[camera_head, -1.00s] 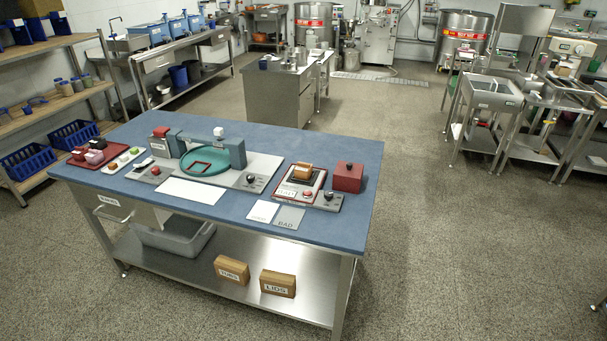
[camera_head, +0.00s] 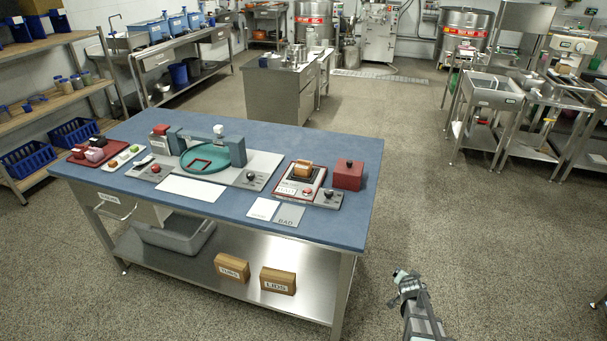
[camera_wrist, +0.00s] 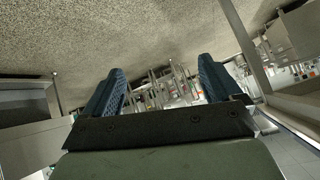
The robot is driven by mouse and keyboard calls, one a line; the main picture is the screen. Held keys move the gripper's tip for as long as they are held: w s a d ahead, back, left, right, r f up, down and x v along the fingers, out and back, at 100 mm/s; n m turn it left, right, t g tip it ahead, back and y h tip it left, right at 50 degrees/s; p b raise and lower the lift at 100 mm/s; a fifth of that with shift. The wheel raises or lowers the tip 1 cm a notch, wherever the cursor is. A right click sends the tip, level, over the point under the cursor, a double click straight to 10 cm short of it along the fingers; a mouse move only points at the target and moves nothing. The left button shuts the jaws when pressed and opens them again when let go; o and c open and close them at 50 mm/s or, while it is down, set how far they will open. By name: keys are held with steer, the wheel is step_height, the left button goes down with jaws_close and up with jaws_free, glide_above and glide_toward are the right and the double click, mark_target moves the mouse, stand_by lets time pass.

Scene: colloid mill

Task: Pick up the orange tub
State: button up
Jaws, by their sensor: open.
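The orange tub (camera_head: 303,169) is a small box-like piece sitting on the dark plate of a red-rimmed device (camera_head: 299,186) at the right of the blue workbench. Its finer shape is too small to tell. My gripper (camera_head: 403,274) is low at the front right, over the floor beyond the bench's right end and well apart from the tub. In the wrist view my gripper (camera_wrist: 165,85) shows two blue ridged fingers spread wide with nothing between them. The tub cannot be made out in the wrist view.
A red box (camera_head: 348,175) stands close right of the tub. A grey machine with a teal disc (camera_head: 203,161) is to its left. White and grey cards (camera_head: 289,215) lie in front. A red tray (camera_head: 96,153) with several tubs is far left. Floor right of the bench is clear.

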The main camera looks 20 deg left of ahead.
steer(key=w+a+r+t+y, duration=0.3)
steer(key=w+a+r, duration=0.35)
steer(key=r, duration=0.65)
steer(key=w+a+r+m+t+y, duration=0.1)
steer(key=w+a+r+t+y, duration=0.15)
steer(key=w+a+r, duration=0.75)
steer(key=w+a+r+t+y, duration=0.1)
steer(key=w+r+t+y, duration=0.3)
steer(key=r, duration=1.2)
step_height(320, 180, up, 3)
steer(key=m+g+h, duration=0.9)
steer(key=m+g, duration=0.4)
steer(key=g, duration=0.6)
glide_above(304, 164)
steer(key=shift+y, duration=0.25)
step_height(304, 164, down, 8)
steer(key=shift+d+r, duration=0.1)
steer(key=shift+r, duration=0.05)
steer(key=shift+w+a+f, duration=0.1)
steer(key=shift+f, duration=1.4)
steer(key=shift+a+f, duration=0.1)
steer(key=shift+f, duration=1.4)
